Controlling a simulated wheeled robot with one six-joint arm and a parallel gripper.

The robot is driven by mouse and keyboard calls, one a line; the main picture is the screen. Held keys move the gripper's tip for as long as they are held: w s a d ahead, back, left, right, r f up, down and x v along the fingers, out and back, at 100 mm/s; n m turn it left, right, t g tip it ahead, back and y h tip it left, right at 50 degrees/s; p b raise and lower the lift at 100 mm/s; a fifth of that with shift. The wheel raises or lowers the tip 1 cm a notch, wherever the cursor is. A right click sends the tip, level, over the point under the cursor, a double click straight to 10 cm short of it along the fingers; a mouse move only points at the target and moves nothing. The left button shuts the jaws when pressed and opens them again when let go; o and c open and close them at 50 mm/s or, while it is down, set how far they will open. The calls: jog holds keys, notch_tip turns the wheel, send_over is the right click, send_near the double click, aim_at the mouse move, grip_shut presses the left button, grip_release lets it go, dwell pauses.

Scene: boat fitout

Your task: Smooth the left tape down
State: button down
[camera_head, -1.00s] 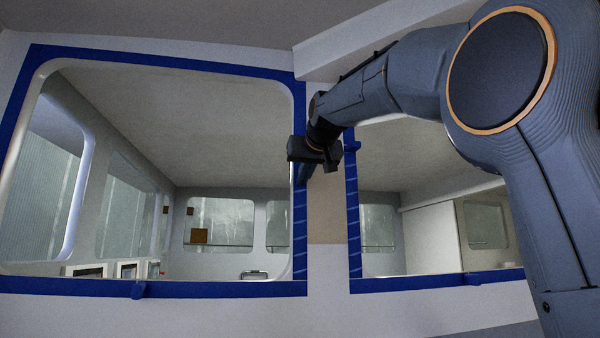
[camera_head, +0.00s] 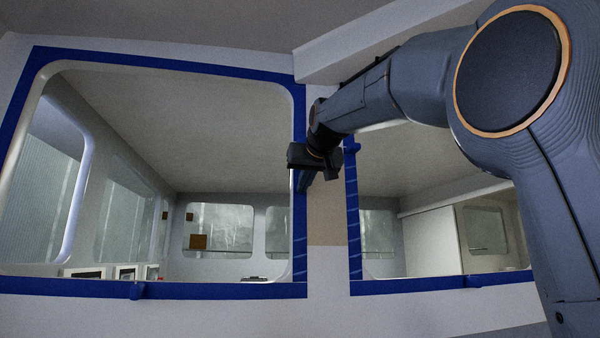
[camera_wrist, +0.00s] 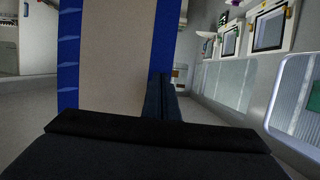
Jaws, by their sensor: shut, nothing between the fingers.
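Two upright blue tape strips flank the beige panel between the windows. The left tape (camera_head: 300,235) runs beside the left window, with pale creases on its lower part. The right tape (camera_head: 353,220) has pale creases along it. My gripper (camera_head: 303,187) is shut and empty, its tip at the left tape; I cannot tell whether it touches. In the wrist view, which looks upside down, my shut fingers (camera_wrist: 161,95) overlap the smooth-looking left tape (camera_wrist: 164,40) and hide part of it. The creased right tape (camera_wrist: 68,60) is at the left there.
The beige panel (camera_head: 326,215) lies between the strips. Blue tape also borders the left window (camera_head: 70,287) and the right window (camera_head: 420,284), with small tabs sticking out at the bottom. The window openings show a cabin interior. My arm covers the upper right.

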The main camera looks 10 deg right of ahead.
aim_at(300, 222)
jog(key=shift+w+f+b, duration=0.15)
jog(key=shift+f+b, duration=1.2)
jog(key=shift+f, duration=0.3)
notch_tip(300, 222, down, 2)
jog(key=shift+w+f+b, duration=0.1)
jog(key=shift+f+b, duration=0.05)
jog(key=shift+b, duration=0.85)
jog(key=shift+s, duration=0.2)
jog(key=shift+w+f+b, duration=0.1)
jog(key=shift+f+b, duration=1.2)
jog(key=shift+f, duration=0.25)
